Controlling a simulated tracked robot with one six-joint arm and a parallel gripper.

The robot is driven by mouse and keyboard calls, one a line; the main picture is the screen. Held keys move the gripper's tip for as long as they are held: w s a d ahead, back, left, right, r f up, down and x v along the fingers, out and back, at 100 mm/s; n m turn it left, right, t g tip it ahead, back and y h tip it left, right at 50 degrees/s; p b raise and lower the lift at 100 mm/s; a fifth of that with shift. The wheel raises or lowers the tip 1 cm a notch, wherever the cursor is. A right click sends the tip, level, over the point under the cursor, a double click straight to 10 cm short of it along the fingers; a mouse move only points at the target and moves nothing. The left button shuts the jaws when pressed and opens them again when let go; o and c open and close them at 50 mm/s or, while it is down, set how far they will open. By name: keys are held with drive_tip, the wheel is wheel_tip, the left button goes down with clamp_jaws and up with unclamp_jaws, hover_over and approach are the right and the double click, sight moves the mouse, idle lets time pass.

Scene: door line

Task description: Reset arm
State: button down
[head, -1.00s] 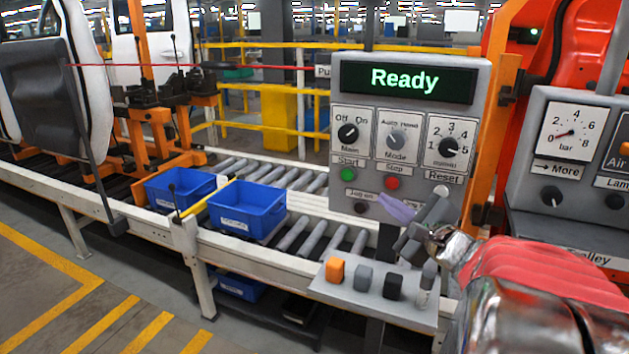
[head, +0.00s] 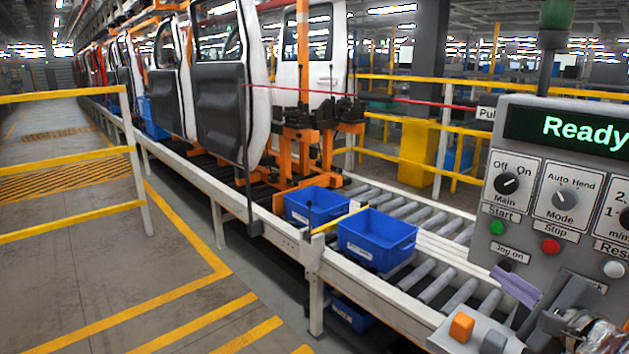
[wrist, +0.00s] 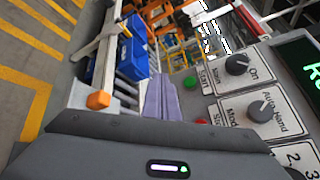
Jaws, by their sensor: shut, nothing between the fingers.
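My gripper (head: 514,287) is at the lower right of the head view, in front of the lower part of the grey control panel (head: 484,195). Its purple fingers are together with nothing between them, pointing up and left, just below the Jog on knob. They also show in the wrist view (wrist: 162,98), closed, left of the green Start button (wrist: 191,83) and red Stop button (wrist: 189,111). The rest of my arm is cut off at the right edge of the head view. The panel's display (head: 565,132) reads "Ready".
Blue bins (head: 377,240) stand on the roller conveyor (head: 430,282) left of the panel. An orange block (head: 461,327) and a grey block (head: 494,342) are below my gripper. Yellow rails (head: 70,165) border the open floor at left.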

drive_tip(key=s+a+f+n+g+y, duration=0.2)
drive_tip(key=a+f+n+g, duration=0.25)
drive_tip(key=a, duration=0.45)
drive_tip(key=s+a+f+n+g+y, duration=0.35)
drive_tip(key=a+n, duration=0.25)
drive_tip(key=a, duration=0.4)
drive_tip(key=s+a+f+n+g+h, duration=0.1)
drive_tip(key=s+a+n+h, duration=0.3)
drive_tip(key=s+n, duration=0.5)
drive_tip(key=n+g+h, duration=0.1)
drive_tip(key=n+h, duration=0.1)
drive_tip(key=n, duration=0.2)
drive_tip(key=shift+s+a+f+h, duration=0.15)
drive_tip(key=shift+s+h, duration=0.2)
drive_tip(key=shift+s, duration=0.05)
drive_tip(key=shift+a+n, duration=0.1)
drive_tip(key=shift+n, duration=0.15)
